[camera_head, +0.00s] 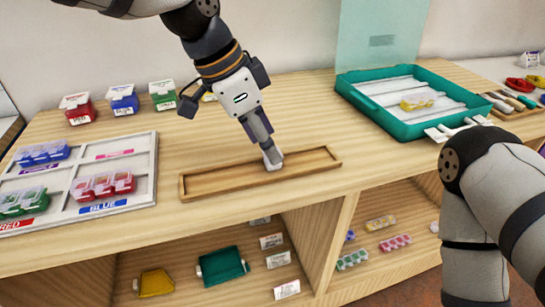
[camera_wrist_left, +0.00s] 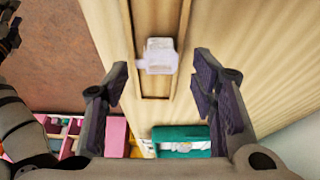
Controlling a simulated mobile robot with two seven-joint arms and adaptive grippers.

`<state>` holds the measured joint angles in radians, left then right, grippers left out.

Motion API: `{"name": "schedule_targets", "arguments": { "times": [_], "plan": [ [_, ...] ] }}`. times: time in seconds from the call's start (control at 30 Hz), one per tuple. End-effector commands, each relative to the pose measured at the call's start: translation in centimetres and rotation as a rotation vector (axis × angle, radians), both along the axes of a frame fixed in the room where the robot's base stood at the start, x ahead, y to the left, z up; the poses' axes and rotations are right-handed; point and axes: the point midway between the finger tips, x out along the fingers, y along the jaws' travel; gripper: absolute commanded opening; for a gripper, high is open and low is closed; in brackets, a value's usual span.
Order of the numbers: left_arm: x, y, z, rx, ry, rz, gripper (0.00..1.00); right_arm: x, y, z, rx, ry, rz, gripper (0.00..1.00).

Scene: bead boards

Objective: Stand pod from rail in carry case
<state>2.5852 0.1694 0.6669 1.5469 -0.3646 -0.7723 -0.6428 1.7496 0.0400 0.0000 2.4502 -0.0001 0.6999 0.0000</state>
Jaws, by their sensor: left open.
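A whitish pod (camera_wrist_left: 158,57) lies in the narrow wooden rail (camera_wrist_left: 188,20) in the left wrist view. The rail is a shallow wooden trough on the counter in the head view (camera_head: 215,188). My left gripper (camera_head: 272,160) points down at the rail's middle and hides much of the pod there. In the left wrist view its fingers (camera_wrist_left: 160,85) are apart with the pod seen between and beyond them; contact is not visible. The teal carry case (camera_head: 405,133) is open at the back right, with white slots and a yellowish piece (camera_head: 416,104) inside. My right gripper is out of view.
A white sorting board (camera_head: 143,175) with red, blue and green bead boxes is at left. Small lidded boxes (camera_head: 122,100) stand behind. The case's clear lid (camera_head: 382,35) stands upright. Shelves below hold pouches and cards. My right arm fills the right foreground.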

Motion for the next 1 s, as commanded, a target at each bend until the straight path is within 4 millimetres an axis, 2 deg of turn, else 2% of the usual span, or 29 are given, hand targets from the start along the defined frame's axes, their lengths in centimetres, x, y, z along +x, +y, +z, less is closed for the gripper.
{"name": "schedule_targets", "arguments": {
  "times": [0.13,0.37,0.4,0.53,0.87,0.97,1.0],
  "plan": [
    [0.2,-0.7,-2.1,0.001,-0.002,-0.001,0.52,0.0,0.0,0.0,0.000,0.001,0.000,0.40],
    [0.3,-0.9,-2.3,-0.001,-0.005,0.001,0.52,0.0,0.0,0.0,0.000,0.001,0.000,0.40],
    [0.3,-0.9,-2.3,-0.001,-0.005,0.001,0.47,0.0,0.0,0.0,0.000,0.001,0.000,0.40],
    [0.3,-0.9,-2.3,-0.001,-0.005,0.001,0.19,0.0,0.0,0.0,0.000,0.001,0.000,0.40],
    [0.4,-0.8,-2.3,0.000,-0.007,0.002,0.15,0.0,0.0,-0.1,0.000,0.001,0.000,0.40],
    [0.4,-0.8,-1.7,0.000,-0.009,0.003,0.15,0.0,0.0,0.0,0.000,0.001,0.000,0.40],
    [0.5,-0.8,-1.2,-0.001,-0.010,0.003,0.12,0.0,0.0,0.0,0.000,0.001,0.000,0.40]
  ]
}}
